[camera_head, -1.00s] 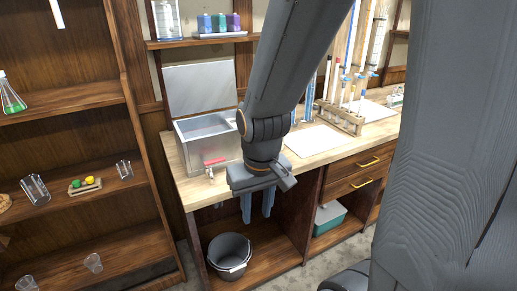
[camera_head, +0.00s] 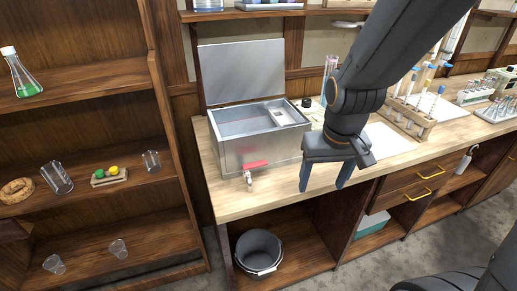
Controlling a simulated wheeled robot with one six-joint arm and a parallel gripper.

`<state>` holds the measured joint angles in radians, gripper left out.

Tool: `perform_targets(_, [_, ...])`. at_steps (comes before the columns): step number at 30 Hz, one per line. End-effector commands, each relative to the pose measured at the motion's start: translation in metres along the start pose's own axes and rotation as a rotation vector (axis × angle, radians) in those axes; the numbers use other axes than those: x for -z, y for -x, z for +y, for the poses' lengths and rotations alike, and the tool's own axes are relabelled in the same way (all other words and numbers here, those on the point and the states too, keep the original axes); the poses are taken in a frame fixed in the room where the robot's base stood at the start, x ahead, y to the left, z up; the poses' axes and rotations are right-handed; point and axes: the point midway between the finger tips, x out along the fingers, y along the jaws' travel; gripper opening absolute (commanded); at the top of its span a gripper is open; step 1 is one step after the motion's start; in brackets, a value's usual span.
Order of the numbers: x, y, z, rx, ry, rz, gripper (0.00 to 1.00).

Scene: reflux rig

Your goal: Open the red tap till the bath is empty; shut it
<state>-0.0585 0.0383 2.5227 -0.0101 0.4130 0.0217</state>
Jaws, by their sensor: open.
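The metal bath (camera_head: 265,143) stands on the left end of the wooden bench with its lid (camera_head: 240,72) raised behind it. A greyish-blue surface shows inside it; I cannot tell the liquid level. The red tap (camera_head: 255,165) is on the bath's front face, its handle lying roughly level above a small metal spout (camera_head: 249,181). My gripper (camera_head: 324,188) points down to the right of the tap, apart from it, with open, empty fingers in front of the bench. A dark grey bucket (camera_head: 259,252) stands in the bench's lower bay, below the tap.
A white mat (camera_head: 390,139), a wooden tube rack (camera_head: 407,115) and more racks (camera_head: 497,108) are on the bench to the right. Wooden shelves (camera_head: 110,196) with glassware stand at the left.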

Motion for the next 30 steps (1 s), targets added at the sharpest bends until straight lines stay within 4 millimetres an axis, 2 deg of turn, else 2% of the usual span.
perform_targets(1, [0.018,0.000,-0.021,0.008,0.049,0.031,0.73])
perform_targets(2, [0.029,0.001,-0.032,0.012,0.072,0.051,0.79])
perform_targets(6, [0.074,0.006,-0.082,0.035,0.157,0.140,0.80])
perform_targets(9, [0.096,0.011,-0.111,0.052,0.197,0.189,0.80])
perform_targets(12, [0.107,0.014,-0.128,0.063,0.217,0.216,0.80])
perform_targets(17, [0.112,0.006,-0.134,0.066,0.224,0.223,0.80])
perform_targets(30, [0.123,-0.047,-0.140,0.067,0.225,0.222,0.80])
